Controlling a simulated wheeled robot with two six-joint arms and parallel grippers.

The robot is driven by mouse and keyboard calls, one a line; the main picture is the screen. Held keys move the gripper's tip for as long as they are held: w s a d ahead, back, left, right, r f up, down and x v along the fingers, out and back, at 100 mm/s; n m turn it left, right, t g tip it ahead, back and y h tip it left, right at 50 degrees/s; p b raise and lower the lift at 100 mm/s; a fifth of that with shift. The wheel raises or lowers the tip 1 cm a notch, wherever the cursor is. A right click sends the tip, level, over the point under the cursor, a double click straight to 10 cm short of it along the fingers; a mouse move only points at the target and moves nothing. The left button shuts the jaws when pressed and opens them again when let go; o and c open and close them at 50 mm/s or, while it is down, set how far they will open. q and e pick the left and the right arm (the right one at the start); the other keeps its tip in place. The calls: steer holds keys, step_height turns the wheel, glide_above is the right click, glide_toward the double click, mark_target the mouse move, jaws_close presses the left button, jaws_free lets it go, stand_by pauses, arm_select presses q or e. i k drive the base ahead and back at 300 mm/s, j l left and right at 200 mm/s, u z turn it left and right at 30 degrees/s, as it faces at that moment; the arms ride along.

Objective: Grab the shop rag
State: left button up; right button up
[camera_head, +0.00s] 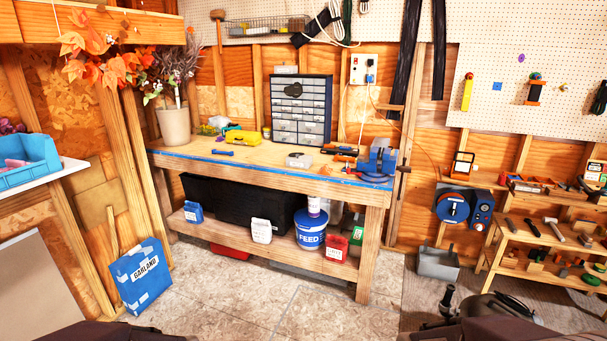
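I cannot make out a shop rag for certain. A small crumpled-looking pale and teal bundle (217,123) lies at the back left of the workbench (262,155), too small to identify. A flat red thing (230,251) shows on the floor under the bench, mostly hidden by the lower shelf. Neither of my grippers shows in the head view. Dark shapes along the bottom edge may be parts of my arms.
A drawer cabinet (301,108), yellow case (242,137) and plant pot (174,127) stand on the bench. A blue bag (141,277) stands at left; a grey bin (438,263) and tool rack (540,232) at right. Floor (255,303) before the bench is clear.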

mark_target(325, 169)
steer(key=i, duration=0.75)
steer(key=i+u, duration=0.15)
steer(key=i, duration=0.6)
steer(key=i+l, duration=0.2)
steer(key=i, duration=0.55)
steer(key=i+l+u, duration=0.15)
steer(key=i, duration=0.6)
